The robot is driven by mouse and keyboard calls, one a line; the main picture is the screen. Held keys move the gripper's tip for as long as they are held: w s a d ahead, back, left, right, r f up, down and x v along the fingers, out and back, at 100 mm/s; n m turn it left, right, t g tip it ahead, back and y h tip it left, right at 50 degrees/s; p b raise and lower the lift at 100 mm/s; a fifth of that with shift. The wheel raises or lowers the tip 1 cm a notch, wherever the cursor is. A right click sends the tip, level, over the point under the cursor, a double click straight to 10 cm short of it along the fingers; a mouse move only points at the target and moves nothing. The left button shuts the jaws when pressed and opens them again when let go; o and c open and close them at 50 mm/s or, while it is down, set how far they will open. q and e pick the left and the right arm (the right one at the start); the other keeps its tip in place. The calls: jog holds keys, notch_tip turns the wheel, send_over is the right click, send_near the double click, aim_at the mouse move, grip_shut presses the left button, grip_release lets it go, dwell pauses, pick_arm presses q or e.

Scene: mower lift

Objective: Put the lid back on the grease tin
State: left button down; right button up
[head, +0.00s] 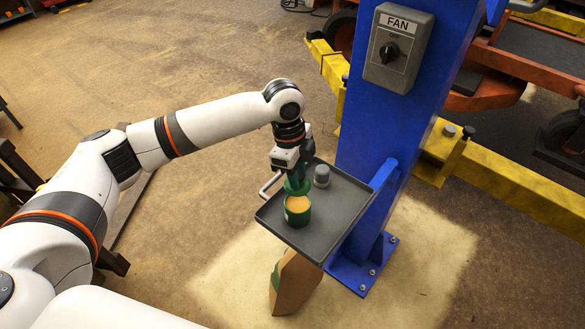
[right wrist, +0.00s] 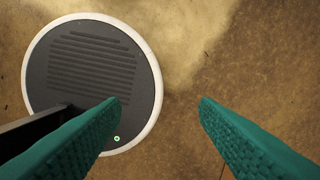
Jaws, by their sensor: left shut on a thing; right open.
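The grease tin (head: 297,212) is green and stands upright on a dark grey tray, its top open and yellow-orange grease showing. My left gripper (head: 296,178) points down just behind the tin, over the tray. It is shut on a green piece, which looks like the lid (head: 298,187), close to the tin's far rim. The fingers and the lid blend in colour, so the exact grip and any contact with the tin cannot be told. My right gripper (right wrist: 160,108) is open and empty in the right wrist view, above the floor.
The tray (head: 345,205) has a raised rim and is fixed beside a blue post (head: 385,130) carrying a FAN switch box (head: 398,48). A small grey cylinder (head: 321,176) stands on the tray right of the gripper. A brown bag-like object (head: 296,283) is below the tray.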

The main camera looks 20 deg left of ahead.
pick_arm(q)
jog(key=shift+d+f+b, duration=0.25)
jog(key=shift+f+b, duration=0.25)
jog(key=shift+b, duration=0.05)
jog(key=shift+f+b, duration=0.35)
jog(key=shift+b, duration=0.05)
jog(key=f+b, duration=0.2)
jog(key=b, duration=0.1)
jog(key=shift+a+f, duration=0.2)
jog(key=shift+f, duration=1.1)
pick_arm(e)
notch_tip(320, 180, down, 5)
jog(key=shift+f, duration=0.2)
jog(key=shift+d, duration=0.15)
pick_arm(q)
jog(key=shift+r, duration=0.1)
pick_arm(e)
jog(key=shift+d+r, duration=0.15)
jog(key=shift+r, duration=0.2)
pick_arm(q)
jog(key=shift+p, duration=1.05)
pick_arm(e)
jog(key=shift+r, duration=0.8)
